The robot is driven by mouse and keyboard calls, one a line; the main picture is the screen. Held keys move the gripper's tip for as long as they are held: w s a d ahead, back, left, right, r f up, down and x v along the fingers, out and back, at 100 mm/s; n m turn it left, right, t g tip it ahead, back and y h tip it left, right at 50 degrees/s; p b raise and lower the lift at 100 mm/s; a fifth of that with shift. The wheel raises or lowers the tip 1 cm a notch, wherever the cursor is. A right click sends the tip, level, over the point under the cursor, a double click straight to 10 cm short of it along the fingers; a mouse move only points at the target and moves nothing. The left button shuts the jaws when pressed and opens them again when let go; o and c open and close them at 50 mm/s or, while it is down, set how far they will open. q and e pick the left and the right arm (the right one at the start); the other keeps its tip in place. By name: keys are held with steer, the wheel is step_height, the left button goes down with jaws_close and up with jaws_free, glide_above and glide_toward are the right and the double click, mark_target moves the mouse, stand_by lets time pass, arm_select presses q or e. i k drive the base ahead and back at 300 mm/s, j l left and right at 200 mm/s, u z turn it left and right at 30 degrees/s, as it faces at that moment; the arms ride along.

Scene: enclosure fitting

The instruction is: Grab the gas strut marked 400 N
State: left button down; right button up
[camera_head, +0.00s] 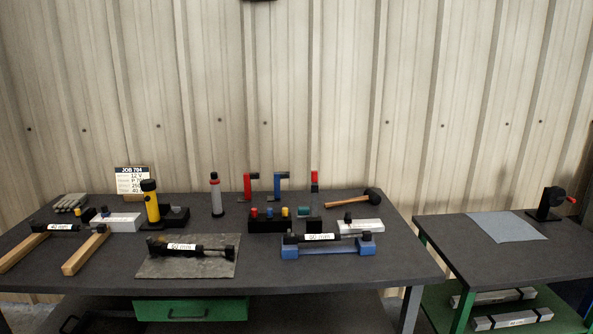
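No label reading 400 N can be made out. On the right table's lower shelf lie two long grey bar-like parts with dark bands and small white labels, an upper one (490,298) and a lower one (505,320); their print is too small to read. Three black cylindrical parts with white labels that seem to end in mm are on the left table: one (62,227) across two wooden bars, one (190,246) on a grey slab, and one (318,237) on a blue cradle. I cannot tell which part is the strut. Neither gripper is in view.
The left table (270,275) also holds a yellow torch (150,203), red and blue clamps, a mallet (355,198) and a job card (130,180). A green drawer (190,309) is below. The right table holds a grey cloth (507,226) and a black crank device (548,204).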

mark_target(366, 235)
steer(key=i+j, duration=0.2)
steer(key=i, duration=0.3)
steer(key=i+j, duration=0.2)
steer(key=i, duration=0.35)
steer(key=z, duration=1.5)
